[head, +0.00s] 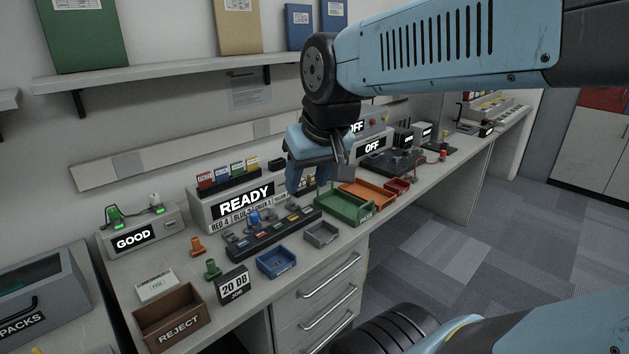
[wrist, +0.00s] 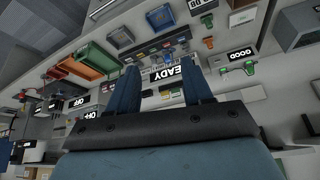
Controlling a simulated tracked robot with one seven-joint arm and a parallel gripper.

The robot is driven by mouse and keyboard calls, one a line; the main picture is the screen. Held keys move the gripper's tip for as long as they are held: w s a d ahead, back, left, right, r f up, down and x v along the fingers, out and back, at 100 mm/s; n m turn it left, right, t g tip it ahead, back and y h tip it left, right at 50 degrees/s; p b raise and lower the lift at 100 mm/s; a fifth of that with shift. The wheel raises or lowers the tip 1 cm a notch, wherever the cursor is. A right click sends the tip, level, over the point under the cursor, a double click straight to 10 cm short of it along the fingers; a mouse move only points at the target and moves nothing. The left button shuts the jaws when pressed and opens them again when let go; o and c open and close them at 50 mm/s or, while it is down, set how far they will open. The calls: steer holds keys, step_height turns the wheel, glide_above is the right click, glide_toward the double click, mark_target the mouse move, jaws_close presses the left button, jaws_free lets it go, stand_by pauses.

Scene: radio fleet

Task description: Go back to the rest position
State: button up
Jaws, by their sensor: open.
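My gripper (head: 308,184) hangs from the blue arm above the middle of the bench, its fingers pointing down. In the wrist view the two blue fingers (wrist: 160,74) stand apart with nothing between them. Below and around it are the READY unit (head: 246,203), a dark rack with several small coloured parts (head: 268,237), and a green tray (head: 345,209). The gripper appears above these, apart from them; its exact height is hard to tell.
An orange tray (head: 367,195) and small red tray (head: 397,186) lie right of the green one. Blue (head: 276,262) and grey (head: 321,234) bins, a 20 DB sign (head: 234,285) and a brown REJECT box (head: 172,318) stand in front. A shelf (head: 180,66) runs above. Floor at right is clear.

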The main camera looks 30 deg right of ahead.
steer(key=shift+s, duration=1.15)
stand_by(0.4)
